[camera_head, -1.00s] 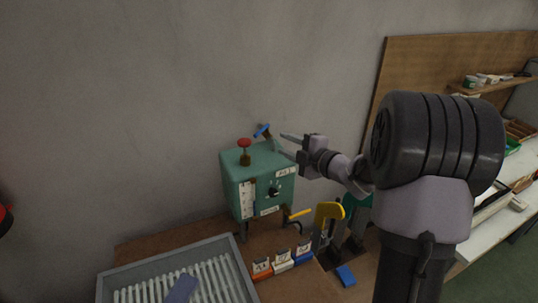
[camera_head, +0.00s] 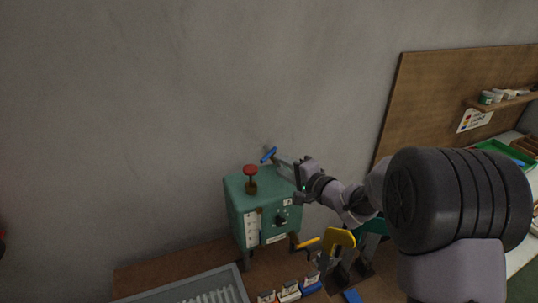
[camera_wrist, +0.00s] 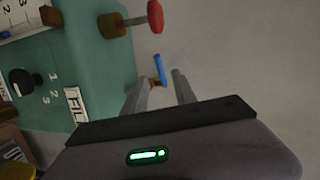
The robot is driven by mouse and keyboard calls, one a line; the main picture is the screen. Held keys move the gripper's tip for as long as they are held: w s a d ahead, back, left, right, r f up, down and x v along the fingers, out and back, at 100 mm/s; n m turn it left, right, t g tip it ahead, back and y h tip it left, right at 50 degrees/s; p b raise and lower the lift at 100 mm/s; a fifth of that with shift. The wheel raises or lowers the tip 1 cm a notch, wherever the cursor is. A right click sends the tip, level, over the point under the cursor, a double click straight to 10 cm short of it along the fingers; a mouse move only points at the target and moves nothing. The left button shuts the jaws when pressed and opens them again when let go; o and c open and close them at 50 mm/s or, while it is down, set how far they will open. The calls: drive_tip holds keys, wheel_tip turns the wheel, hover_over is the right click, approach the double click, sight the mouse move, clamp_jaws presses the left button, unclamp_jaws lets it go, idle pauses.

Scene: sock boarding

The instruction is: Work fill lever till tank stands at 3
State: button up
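The green tank box (camera_head: 262,212) stands on the brown bench against the wall. Its fill lever has a blue handle (camera_head: 268,155) sticking up at the top rear; the handle also shows in the wrist view (camera_wrist: 159,70). A white gauge strip (camera_head: 251,229) is on the tank's front; its level is too small to read. A black dial (camera_head: 281,221) sits beside it; the wrist view shows 1, 2, 3 near the dial (camera_wrist: 20,82). My gripper (camera_head: 279,166) is open and empty, close to the lever. In the wrist view the blue handle appears between the fingertips (camera_wrist: 157,84), beyond them.
A red knob (camera_head: 250,170) stands on the tank's top, left of my gripper. A yellow handle (camera_head: 307,243) juts out at the tank's lower right. A grey ribbed tray (camera_head: 190,289) and small labelled boxes (camera_head: 290,291) lie in front. The wall is close behind.

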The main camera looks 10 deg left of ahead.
sight(266, 156)
drive_tip(key=b+x, duration=0.1)
drive_tip(key=x, duration=1)
drive_tip(key=shift+w, duration=0.15)
clamp_jaws()
idle(0.9)
